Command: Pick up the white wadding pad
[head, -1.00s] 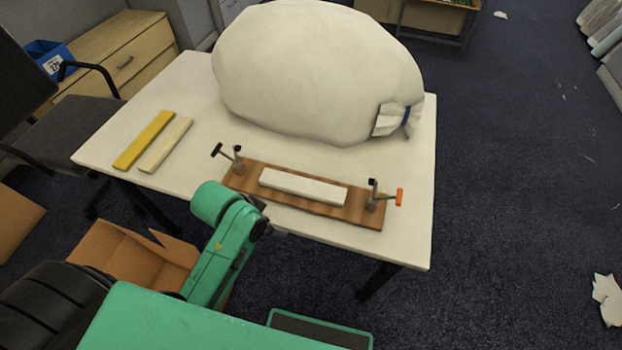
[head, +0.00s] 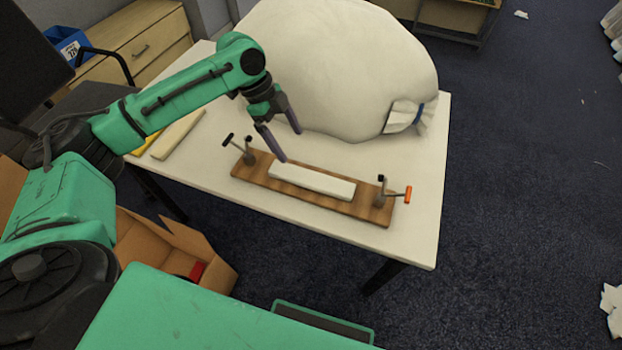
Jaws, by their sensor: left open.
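The white wadding pad (head: 314,182) is a long, flat white block. It lies on a brown wooden board (head: 300,198) on the white table, between two clamps. My left gripper (head: 282,146) is open and empty, pointing down above the left end of the pad. One fingertip comes close to the pad's left end in the picture; I cannot tell the exact height gap. My right gripper is not in view.
A dark metal clamp (head: 246,152) stands at the board's left end, and an orange-handled clamp (head: 383,195) at its right end. A big white sack (head: 345,70) fills the table behind. Yellow and cream bars (head: 178,135) lie at left, partly behind my arm. An open cardboard box (head: 170,250) is below.

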